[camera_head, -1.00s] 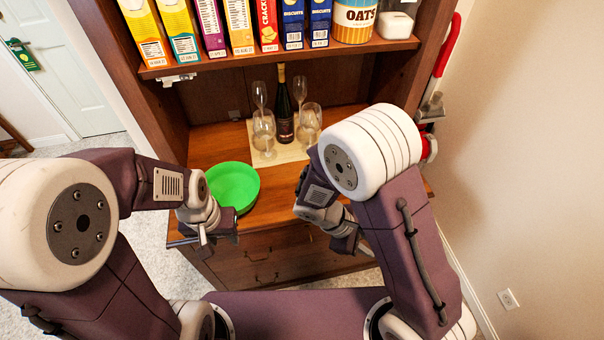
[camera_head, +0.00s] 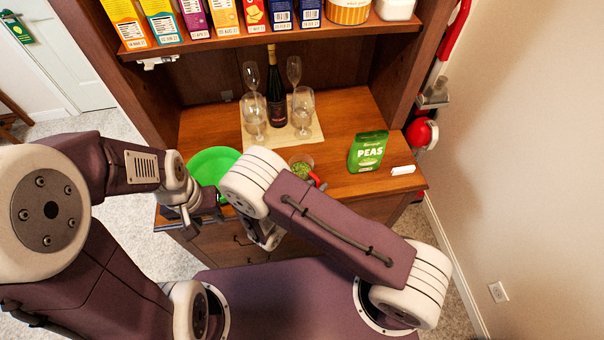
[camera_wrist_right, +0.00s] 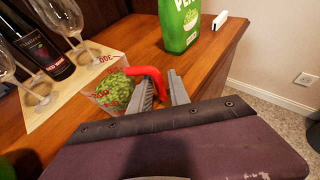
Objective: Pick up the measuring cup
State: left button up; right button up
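The measuring cup (camera_head: 301,161) is clear with red markings and a red handle, and holds green peas. It stands on the wooden counter, right of the green bowl, partly behind my right arm in the head view. In the right wrist view the cup (camera_wrist_right: 114,92) is just left of my right gripper (camera_wrist_right: 163,90). That gripper is open, its fingers apart, with the red handle reaching across the left finger toward the gap. I cannot tell whether they touch. In the head view its fingers are hidden behind my arm. My left gripper (camera_head: 186,212) is by the bowl's near side; its fingers are unclear.
The green bowl (camera_head: 207,163) sits at the counter's left. A green peas bag (camera_head: 367,152) and a small white item (camera_head: 402,170) stand right of the cup. A wine bottle (camera_head: 276,100) and fragile glasses stand on a mat (camera_head: 312,136) behind. Boxes line the shelf above.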

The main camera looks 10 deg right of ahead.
jog(key=x, duration=0.4)
jog(key=shift+w+f, duration=0.15)
grip_shut()
dwell(1.1)
